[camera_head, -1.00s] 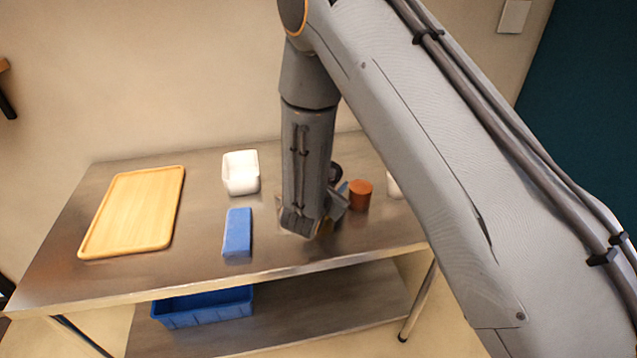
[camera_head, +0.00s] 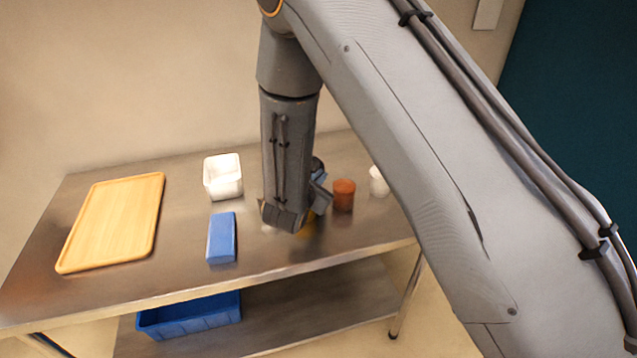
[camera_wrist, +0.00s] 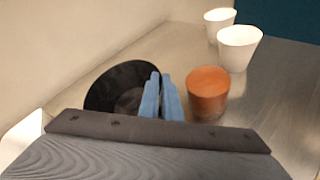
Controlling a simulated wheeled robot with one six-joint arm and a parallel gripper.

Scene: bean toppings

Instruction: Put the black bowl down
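The black bowl (camera_wrist: 112,88) shows in the wrist view, at the left of my gripper's blue fingers (camera_wrist: 161,97). The fingers are close together at the bowl's right edge, with its rim between them. The bowl looks tilted, with its dark inside facing the camera. In the head view my gripper (camera_head: 290,222) points down over the steel table (camera_head: 180,280), right of its middle. My own arm hides most of the bowl there, and I cannot tell whether it touches the table.
A reddish-brown cup (camera_head: 344,196) stands just right of my gripper, with a white cup (camera_head: 378,182) beyond it. A blue block (camera_head: 221,238), a white container (camera_head: 223,178) and a wooden board (camera_head: 112,222) lie to the left. A blue crate (camera_head: 190,314) sits on the lower shelf.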

